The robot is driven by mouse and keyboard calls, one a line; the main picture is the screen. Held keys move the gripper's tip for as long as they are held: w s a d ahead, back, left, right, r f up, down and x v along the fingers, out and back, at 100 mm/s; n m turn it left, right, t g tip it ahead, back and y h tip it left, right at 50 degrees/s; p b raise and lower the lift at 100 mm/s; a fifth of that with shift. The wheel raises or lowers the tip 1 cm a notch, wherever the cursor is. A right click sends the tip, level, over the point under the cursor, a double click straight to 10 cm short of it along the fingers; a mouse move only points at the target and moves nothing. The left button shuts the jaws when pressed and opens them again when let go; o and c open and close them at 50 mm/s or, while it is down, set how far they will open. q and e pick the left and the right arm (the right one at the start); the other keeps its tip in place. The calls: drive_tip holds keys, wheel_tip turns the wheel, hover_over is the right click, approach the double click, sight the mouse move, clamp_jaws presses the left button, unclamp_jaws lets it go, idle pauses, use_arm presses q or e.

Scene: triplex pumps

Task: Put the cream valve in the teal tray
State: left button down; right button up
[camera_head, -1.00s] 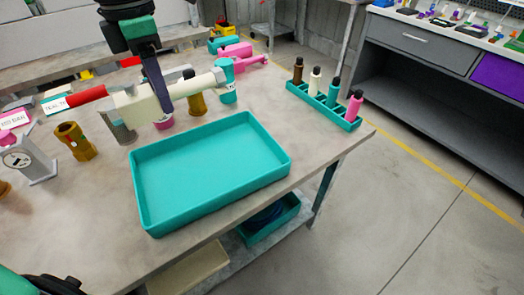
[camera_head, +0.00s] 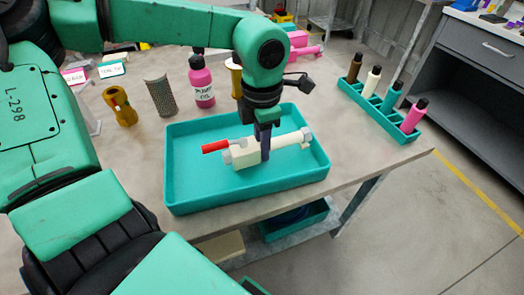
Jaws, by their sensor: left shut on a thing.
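The cream valve (camera_head: 247,157) has a red handle end on its left and a pale grey fitting on its right. My left gripper (camera_head: 265,150) points down and is shut on the valve's middle. The valve is over the inside of the teal tray (camera_head: 188,192), lying roughly along the tray's length. I cannot tell whether it touches the tray floor. The tray is otherwise empty as far as I see. My right gripper is not in view.
A pink bottle (camera_head: 202,82), a mesh cylinder (camera_head: 160,97) and a brass fitting (camera_head: 119,107) stand behind the tray. A teal rack (camera_head: 371,103) with several bottles is at the right. My left arm covers much of the left side.

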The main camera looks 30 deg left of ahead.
use_arm(q)
wheel_tip(320, 180, down, 2)
drive_tip(key=shift+w+f, duration=0.1)
drive_tip(key=shift+f, duration=0.15)
drive_tip(key=shift+f+b, duration=0.15)
drive_tip(key=shift+b, duration=0.15)
drive_tip(key=c, duration=0.6)
unclamp_jaws()
wheel_tip(320, 180, up, 12)
drive_tip(key=shift+r+p, duration=0.25)
drive_tip(key=shift+p, duration=0.45)
